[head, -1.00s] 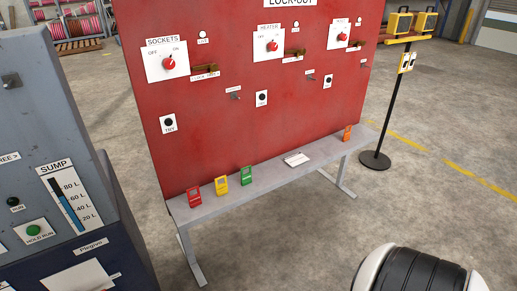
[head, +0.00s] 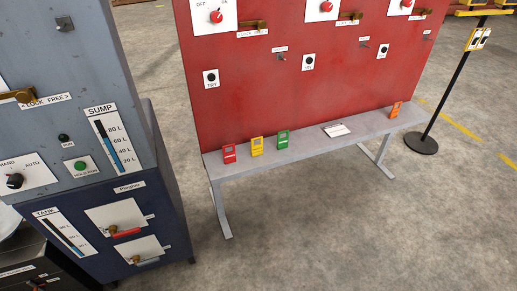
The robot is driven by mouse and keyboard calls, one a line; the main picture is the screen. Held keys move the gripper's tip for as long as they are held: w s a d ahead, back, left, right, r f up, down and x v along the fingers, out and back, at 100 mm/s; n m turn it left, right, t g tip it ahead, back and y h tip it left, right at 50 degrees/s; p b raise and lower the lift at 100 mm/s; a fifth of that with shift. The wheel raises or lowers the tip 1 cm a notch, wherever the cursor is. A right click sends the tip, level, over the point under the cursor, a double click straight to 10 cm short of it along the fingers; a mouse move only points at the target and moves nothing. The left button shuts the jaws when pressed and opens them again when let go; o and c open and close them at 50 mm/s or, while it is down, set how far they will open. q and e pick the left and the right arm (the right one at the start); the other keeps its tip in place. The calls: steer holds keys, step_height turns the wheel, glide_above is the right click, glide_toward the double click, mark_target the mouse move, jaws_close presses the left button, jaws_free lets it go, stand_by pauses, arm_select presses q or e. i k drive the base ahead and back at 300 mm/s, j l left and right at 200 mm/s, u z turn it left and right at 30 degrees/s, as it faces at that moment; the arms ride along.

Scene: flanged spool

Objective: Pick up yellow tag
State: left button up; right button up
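The yellow tag (head: 257,147) stands upright on the grey shelf (head: 315,150) below the red lock-out board (head: 290,75). It is between a red tag (head: 229,153) on its left and a green tag (head: 283,140) on its right, with small gaps. Neither of my grippers shows in the head view.
An orange tag (head: 396,110) and a white card (head: 337,130) are also on the shelf. A grey-blue cabinet (head: 60,110) with a sump gauge stands at the left. A black post (head: 447,90) on a round base stands at the right. The floor (head: 350,240) in front of the shelf is clear.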

mark_target(257, 150)
steer(key=i+l+u, duration=0.35)
steer(key=i, duration=0.2)
steer(key=i+l+u, duration=0.35)
steer(key=i, duration=0.2)
steer(key=j+u, duration=0.15)
steer(key=u, duration=0.25)
